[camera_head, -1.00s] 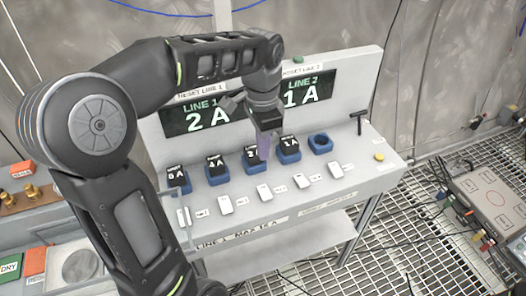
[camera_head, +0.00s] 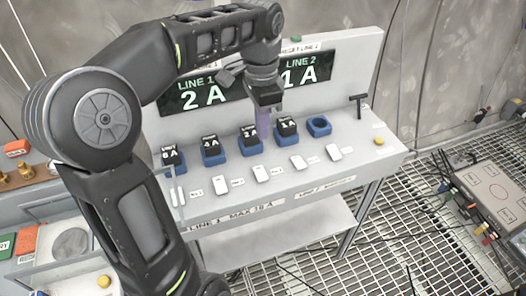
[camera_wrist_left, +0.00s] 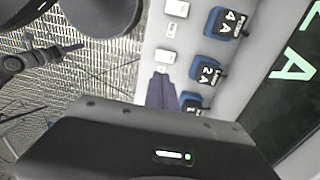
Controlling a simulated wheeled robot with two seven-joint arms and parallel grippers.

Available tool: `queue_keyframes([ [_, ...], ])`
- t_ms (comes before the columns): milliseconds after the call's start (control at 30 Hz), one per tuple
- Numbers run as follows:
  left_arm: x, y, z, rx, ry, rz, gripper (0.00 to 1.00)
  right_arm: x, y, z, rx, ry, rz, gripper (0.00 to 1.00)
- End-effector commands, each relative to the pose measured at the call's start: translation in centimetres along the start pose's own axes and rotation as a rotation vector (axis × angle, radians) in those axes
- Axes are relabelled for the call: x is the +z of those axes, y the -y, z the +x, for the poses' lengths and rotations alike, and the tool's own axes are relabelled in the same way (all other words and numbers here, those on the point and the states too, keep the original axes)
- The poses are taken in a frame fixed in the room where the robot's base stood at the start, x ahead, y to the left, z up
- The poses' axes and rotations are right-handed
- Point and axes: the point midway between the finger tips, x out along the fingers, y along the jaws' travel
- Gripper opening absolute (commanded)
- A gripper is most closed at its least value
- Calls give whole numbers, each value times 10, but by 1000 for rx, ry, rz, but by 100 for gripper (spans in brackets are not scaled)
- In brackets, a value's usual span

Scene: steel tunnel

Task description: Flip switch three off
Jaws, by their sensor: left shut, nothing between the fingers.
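A pale console carries a row of white rocker switches, with blue sockets behind them. Switch three (camera_head: 260,173) is the middle one, in front of the 2 A block (camera_head: 249,138). Its tilt is too small to read. My left gripper (camera_head: 262,134) points down over the console, shut and empty, its purple fingers in front of the blocks in this view. In the left wrist view the fingertips (camera_wrist_left: 160,78) are close to a white switch (camera_wrist_left: 165,57) beside the 2 A block (camera_wrist_left: 209,71). I cannot tell whether they touch. My right gripper is not in view.
Displays read 2 A for line 1 (camera_head: 203,95) and 1 A for line 2 (camera_head: 300,73). Neighbouring switches (camera_head: 299,163) stand close on both sides. An empty blue socket (camera_head: 319,126), a black T-handle (camera_head: 358,104) and a yellow button (camera_head: 379,141) are at the right.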

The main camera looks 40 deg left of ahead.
Motion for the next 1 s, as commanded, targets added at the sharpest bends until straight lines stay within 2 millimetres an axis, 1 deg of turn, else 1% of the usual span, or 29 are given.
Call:
queue_keyframes([
  [167,0,0,20,0,1,-1,0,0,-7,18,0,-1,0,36],
  [267,1,0,35,1,1,-1,0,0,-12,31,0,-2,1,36],
  [367,1,0,55,2,2,-1,0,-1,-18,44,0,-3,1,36],
  [433,1,0,62,4,5,-1,0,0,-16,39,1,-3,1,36],
  [600,1,0,97,4,4,0,0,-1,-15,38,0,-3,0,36],
  [733,1,0,118,4,2,-2,0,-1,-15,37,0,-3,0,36],
  [833,1,0,130,2,1,-1,0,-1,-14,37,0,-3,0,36],
  [1000,0,0,138,1,-1,-1,0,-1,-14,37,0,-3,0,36],
])
